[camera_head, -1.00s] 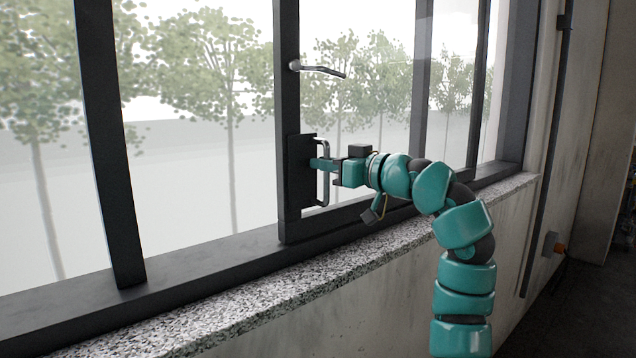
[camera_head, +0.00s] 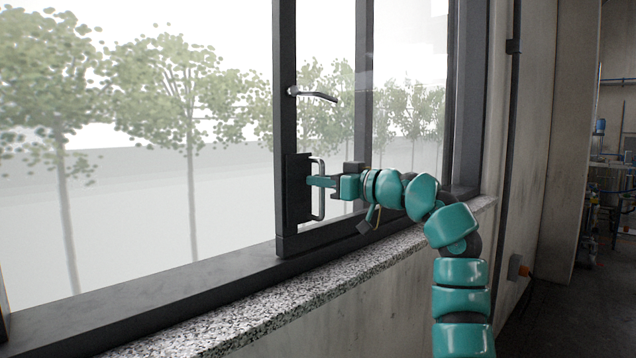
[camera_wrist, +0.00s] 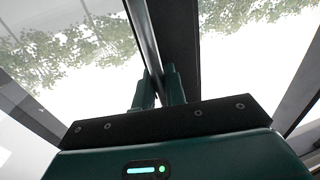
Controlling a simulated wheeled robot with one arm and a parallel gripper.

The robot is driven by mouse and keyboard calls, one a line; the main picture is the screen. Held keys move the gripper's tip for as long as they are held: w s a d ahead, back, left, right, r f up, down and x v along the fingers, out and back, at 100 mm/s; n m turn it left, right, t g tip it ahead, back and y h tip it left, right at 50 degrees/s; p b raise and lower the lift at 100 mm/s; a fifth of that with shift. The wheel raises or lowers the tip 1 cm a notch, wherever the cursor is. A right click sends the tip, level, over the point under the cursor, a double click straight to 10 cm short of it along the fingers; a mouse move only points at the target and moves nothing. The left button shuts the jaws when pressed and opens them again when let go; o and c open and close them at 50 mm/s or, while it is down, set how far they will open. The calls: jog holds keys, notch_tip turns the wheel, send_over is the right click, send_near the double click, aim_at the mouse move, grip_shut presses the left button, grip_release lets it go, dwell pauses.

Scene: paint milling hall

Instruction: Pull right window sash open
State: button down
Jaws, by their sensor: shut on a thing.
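The right window sash (camera_head: 285,130) has a dark frame and clear glass. It stands to the right of a wide open-looking gap in the window. A dark plate on its left stile carries a silver D-shaped pull handle (camera_head: 319,212). My gripper (camera_head: 318,182) is shut on the upright bar of this handle. In the wrist view, the two green fingers (camera_wrist: 160,88) close on the bar (camera_wrist: 143,38), and the dark sash stile runs behind it. The fingertips' exact contact is partly hidden. A silver lever (camera_head: 312,94) sits higher on the stile.
The dark bottom window frame (camera_head: 160,298) runs along a speckled stone sill (camera_head: 270,305). A concrete wall with a dark vertical pipe (camera_head: 510,130) stands at the right. The floor (camera_head: 550,320) is clear at the lower right; shelving and equipment stand at the far right.

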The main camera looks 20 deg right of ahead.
jog(key=c, duration=1.6)
grip_release()
jog(key=shift+o, duration=0.2)
jog(key=b+v, duration=0.4)
jog(key=v, duration=1.3)
jog(key=shift+s+d, duration=0.2)
